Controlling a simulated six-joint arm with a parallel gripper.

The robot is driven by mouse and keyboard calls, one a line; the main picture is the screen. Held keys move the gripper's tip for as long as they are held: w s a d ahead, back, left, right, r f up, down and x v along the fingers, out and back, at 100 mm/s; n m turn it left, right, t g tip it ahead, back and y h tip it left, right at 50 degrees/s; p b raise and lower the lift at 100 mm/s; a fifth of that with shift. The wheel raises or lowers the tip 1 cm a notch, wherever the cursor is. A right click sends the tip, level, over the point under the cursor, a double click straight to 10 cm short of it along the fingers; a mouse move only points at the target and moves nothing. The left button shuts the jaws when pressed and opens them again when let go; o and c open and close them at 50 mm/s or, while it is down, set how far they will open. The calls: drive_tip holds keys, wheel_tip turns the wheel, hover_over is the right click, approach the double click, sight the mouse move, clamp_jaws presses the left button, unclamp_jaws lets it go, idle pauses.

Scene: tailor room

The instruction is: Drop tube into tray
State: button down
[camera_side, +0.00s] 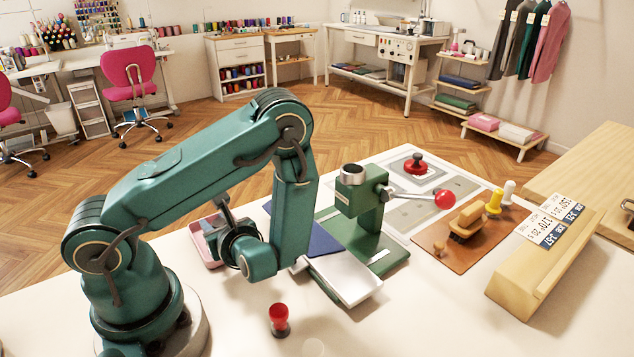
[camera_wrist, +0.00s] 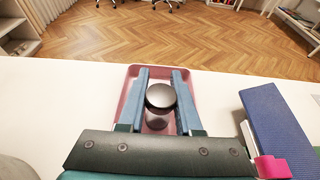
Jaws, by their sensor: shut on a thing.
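The tube (camera_wrist: 160,97) shows in the wrist view as a dark, glossy round end between two blue-grey fingers. My gripper (camera_wrist: 161,90) is shut on it. The pink tray (camera_wrist: 130,78) lies behind and below the fingers in that view, so the tube appears over it. The height of the tube above the tray floor is hard to tell. In the side view the tray (camera_side: 194,232) is partly hidden behind my arm, and my gripper (camera_side: 212,230) is at the tray, its fingertips and the tube not clear.
A red-topped stamp-like piece (camera_side: 280,318) stands on the table in front. A green press (camera_side: 362,215) with a red-knobbed lever stands to the right. A dark blue pad (camera_wrist: 277,120) lies right of the tray. The white table is clear to the left in the wrist view.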

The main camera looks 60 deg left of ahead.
drive_tip(key=shift+f, duration=0.25)
drive_tip(key=c, duration=0.5)
unclamp_jaws()
drive_tip(key=shift+v, duration=2.55)
drive_tip(key=shift+r, duration=0.1)
